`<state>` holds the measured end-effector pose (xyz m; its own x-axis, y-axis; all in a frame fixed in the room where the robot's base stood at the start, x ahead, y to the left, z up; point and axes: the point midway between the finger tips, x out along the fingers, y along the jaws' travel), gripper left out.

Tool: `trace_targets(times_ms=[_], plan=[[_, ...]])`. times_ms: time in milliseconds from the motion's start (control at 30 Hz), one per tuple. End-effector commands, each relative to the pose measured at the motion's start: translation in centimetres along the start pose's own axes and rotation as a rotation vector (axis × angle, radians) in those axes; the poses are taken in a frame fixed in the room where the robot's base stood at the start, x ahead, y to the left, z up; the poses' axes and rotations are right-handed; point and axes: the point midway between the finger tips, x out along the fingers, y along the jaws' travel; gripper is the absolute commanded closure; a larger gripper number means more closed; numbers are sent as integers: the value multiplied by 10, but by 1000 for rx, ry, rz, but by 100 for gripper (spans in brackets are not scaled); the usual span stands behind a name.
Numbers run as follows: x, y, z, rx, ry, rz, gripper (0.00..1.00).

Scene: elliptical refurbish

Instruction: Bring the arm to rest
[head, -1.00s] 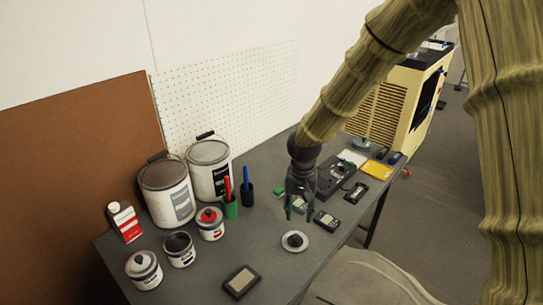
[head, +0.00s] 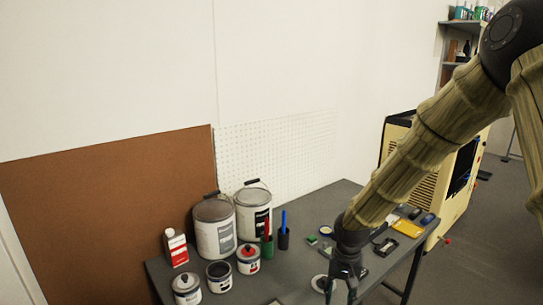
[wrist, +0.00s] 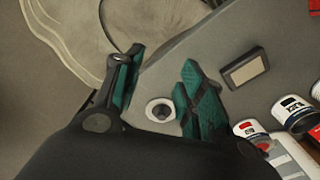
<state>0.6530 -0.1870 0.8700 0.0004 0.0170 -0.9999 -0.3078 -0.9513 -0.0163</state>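My gripper (head: 343,290) hangs at the end of my sleeved arm, pointing down over the front part of the grey table (head: 215,296). In the wrist view my gripper (wrist: 160,82) has its two green-padded fingers spread apart, with nothing between them. A white round disc with a dark centre (wrist: 160,110) lies on the table below, seen between the fingers.
A dark-framed block (wrist: 246,68) lies near the front edge. A cream cabinet (head: 462,185) stands at the right.

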Motion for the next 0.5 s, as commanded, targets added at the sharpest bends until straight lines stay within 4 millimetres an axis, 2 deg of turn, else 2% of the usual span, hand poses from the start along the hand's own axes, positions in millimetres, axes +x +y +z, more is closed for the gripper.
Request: trace_targets(times_ms=[33,367,500], plan=[[11,-1,6,-8,-10,-3,60],[71,2,41,-47,-45,-55,60],[108,7,68,-69,-63,-82,60]])
